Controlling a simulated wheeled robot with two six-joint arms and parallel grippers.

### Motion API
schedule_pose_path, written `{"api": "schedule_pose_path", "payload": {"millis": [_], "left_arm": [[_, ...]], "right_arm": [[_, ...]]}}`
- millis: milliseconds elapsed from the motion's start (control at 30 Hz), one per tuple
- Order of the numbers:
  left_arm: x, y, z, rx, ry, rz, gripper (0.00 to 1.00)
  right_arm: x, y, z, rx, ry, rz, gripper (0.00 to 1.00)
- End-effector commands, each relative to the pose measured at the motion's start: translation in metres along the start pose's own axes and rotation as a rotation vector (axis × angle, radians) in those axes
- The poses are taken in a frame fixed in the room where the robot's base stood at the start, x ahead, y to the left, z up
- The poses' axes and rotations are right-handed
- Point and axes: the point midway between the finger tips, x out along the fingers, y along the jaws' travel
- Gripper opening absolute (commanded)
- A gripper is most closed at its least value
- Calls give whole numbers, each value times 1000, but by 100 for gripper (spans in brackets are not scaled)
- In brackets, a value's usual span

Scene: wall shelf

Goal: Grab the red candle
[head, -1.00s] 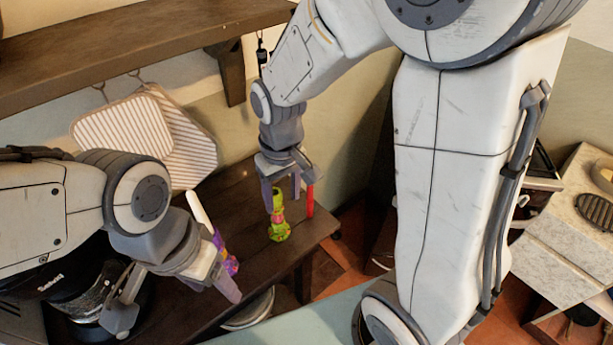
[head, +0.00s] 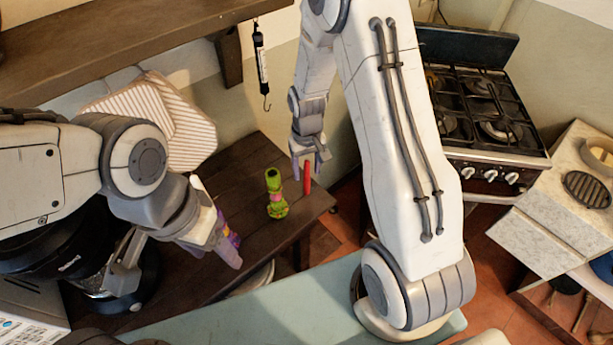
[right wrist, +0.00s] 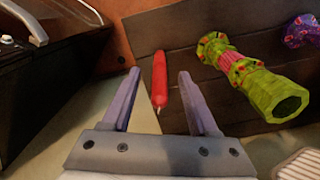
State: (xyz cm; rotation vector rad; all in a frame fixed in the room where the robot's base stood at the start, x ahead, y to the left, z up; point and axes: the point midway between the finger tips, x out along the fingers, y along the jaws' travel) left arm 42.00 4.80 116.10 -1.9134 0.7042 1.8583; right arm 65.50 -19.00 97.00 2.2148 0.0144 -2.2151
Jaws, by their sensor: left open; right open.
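The red candle (head: 307,178) stands on the dark wooden table near its right end, beside a green patterned candlestick (head: 276,196). My right gripper (head: 306,166) is open at the candle's upper part. My left gripper (head: 178,258) is open at the left front of the table, away from the candle.
A purple patterned object (head: 233,236) is partly hidden behind my left gripper; it also shows in the right wrist view (right wrist: 302,30). A wall shelf (head: 130,45) runs above the table, with a hanging hook scale (head: 261,60). A stove (head: 485,110) stands at the right.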

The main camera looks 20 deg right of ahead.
Motion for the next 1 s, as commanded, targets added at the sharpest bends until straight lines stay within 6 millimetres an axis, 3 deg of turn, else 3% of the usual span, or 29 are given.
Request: {"api": "schedule_pose_path", "payload": {"millis": [233, 533, 700, 1000], "left_arm": [[-12, 1, -1, -1, 0, 0, 66], [-12, 1, -1, -1, 0, 0, 66], [-12, 1, -1, -1, 0, 0, 66], [-12, 1, -1, -1, 0, 0, 66]], "right_arm": [[29, 0, 0, 0, -3, 0, 60], [33, 0, -1, 0, 1, 0, 60], [33, 0, -1, 0, 1, 0, 0], [32, 0, -1, 0, 1, 0, 0]]}}
